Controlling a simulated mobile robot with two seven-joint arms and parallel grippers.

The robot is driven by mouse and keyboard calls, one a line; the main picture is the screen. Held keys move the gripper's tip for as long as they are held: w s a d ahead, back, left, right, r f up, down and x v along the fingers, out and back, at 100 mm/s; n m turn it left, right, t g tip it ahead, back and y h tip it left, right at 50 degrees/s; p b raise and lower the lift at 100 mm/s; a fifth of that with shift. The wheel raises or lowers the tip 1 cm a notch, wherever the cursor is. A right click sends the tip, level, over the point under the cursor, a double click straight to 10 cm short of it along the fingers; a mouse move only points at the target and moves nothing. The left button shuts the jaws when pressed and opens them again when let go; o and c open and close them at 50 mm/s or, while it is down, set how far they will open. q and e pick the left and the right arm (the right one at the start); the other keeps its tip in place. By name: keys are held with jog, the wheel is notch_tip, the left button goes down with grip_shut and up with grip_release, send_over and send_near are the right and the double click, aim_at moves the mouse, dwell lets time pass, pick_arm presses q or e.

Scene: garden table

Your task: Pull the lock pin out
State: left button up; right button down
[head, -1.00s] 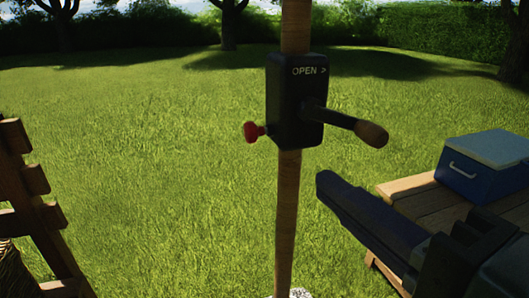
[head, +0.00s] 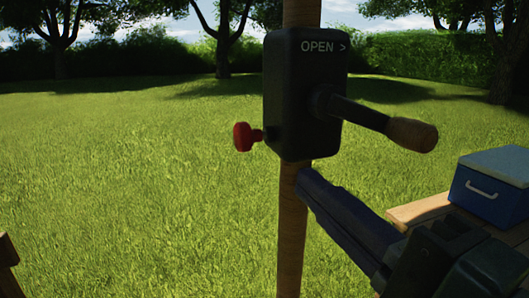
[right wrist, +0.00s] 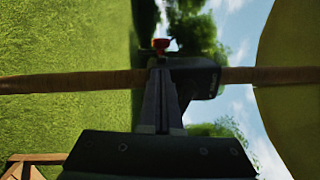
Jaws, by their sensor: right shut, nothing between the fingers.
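The red lock pin (head: 243,137) sticks out of the left side of a black box (head: 292,100) on a wooden pole. The box reads "OPEN >" and has a crank with a wooden grip (head: 411,135) on its right. My right gripper (head: 308,185) is shut and empty, its tips just below the box in the picture and in front of the pole; I cannot tell whether they touch it. In the right wrist view, the red pin (right wrist: 161,43) shows beyond the gripper tips (right wrist: 158,66), beside the box (right wrist: 203,76). My left gripper is not in view.
The wooden pole (head: 291,230) runs up and down through the view. A blue cooler (head: 490,187) stands on a wooden table (head: 425,208) at the right. A piece of wooden furniture (head: 8,255) shows at the lower left edge. Open lawn lies left of the pole.

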aim_at(254, 140)
jog(key=b+x, duration=0.1)
jog(key=x, duration=0.7)
jog(key=shift+w+a+r, duration=0.1)
jog(key=shift+w+a, duration=0.05)
jog(key=shift+w, duration=0.1)
jog(key=shift+s+a, duration=0.15)
jog(key=shift+a, duration=0.15)
jog(key=shift+s+a+p, duration=0.3)
jog(key=shift+a+p, duration=0.15)
jog(key=shift+a, duration=0.5)
